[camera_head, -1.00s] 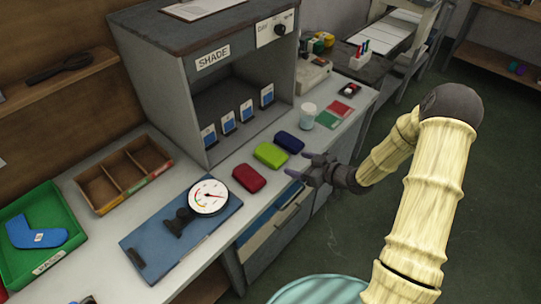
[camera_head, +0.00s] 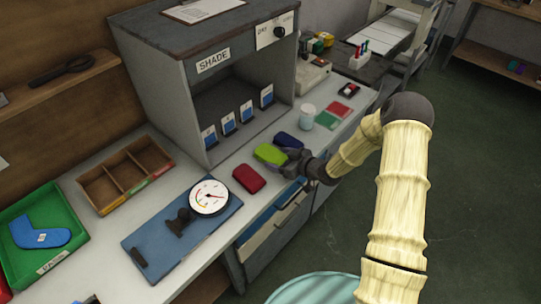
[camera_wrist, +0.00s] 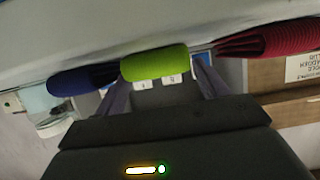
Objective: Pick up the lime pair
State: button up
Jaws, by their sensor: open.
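The lime pair (camera_head: 270,154) is a rolled bundle on the counter, between the red pair (camera_head: 248,178) and the dark blue pair (camera_head: 288,140). My gripper (camera_head: 290,158) is open at the counter's front edge, right at the lime pair. In the wrist view the lime pair (camera_wrist: 154,63) lies at the fingertips, in line with the gap between the two fingers. I cannot tell whether the fingers touch it. The dark blue pair (camera_wrist: 80,80) and the red pair (camera_wrist: 270,40) flank it there.
The SHADE cabinet (camera_head: 215,62) stands behind the pairs. A dial gauge (camera_head: 209,196) on a blue board, a wooden divided tray (camera_head: 97,193) and a green tray (camera_head: 72,252) with a blue sock (camera_head: 40,234) lie left. A white cup (camera_head: 307,112) stands beyond the dark blue pair.

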aim_at(277, 157)
jog(key=shift+x, duration=1.5)
jog(key=c, duration=0.7)
jog(key=shift+c, duration=0.2)
jog(key=shift+d, duration=0.1)
jog(key=shift+r, duration=0.15)
notch_tip(277, 157, up, 10)
jog(key=shift+f+b, duration=0.15)
jog(key=shift+b, duration=0.15)
